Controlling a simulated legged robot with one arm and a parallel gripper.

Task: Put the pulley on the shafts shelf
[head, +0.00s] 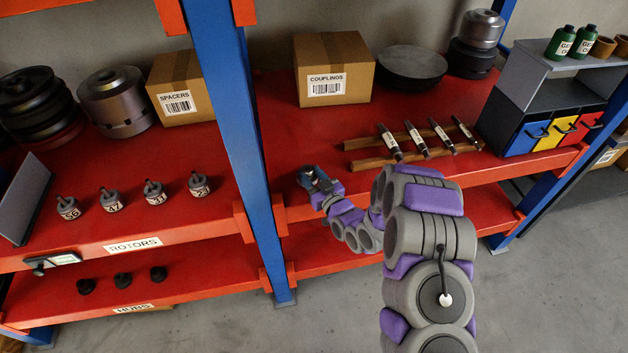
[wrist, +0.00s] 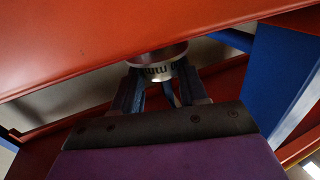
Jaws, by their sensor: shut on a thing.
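My gripper (head: 311,178) is in front of the right bay, just right of the blue post, near the front edge of the red shelf (head: 285,130) that bears the shafts. In the wrist view its fingers are shut on the pulley (wrist: 158,68), a small round metal piece with dark markings on a pale band. The pulley's upper part lies close against the red board in that view; I cannot tell whether they touch. In the head view the pulley is mostly hidden by the fingers. Several shafts (head: 415,137) rest across two wooden rails.
A couplings box (head: 333,68), a dark disc (head: 411,66) and stacked metal parts (head: 482,30) stand at the back. The shelf's front left is bare. The blue post (head: 231,110) divides the bays. Rotors (head: 154,191) stand on the left shelf.

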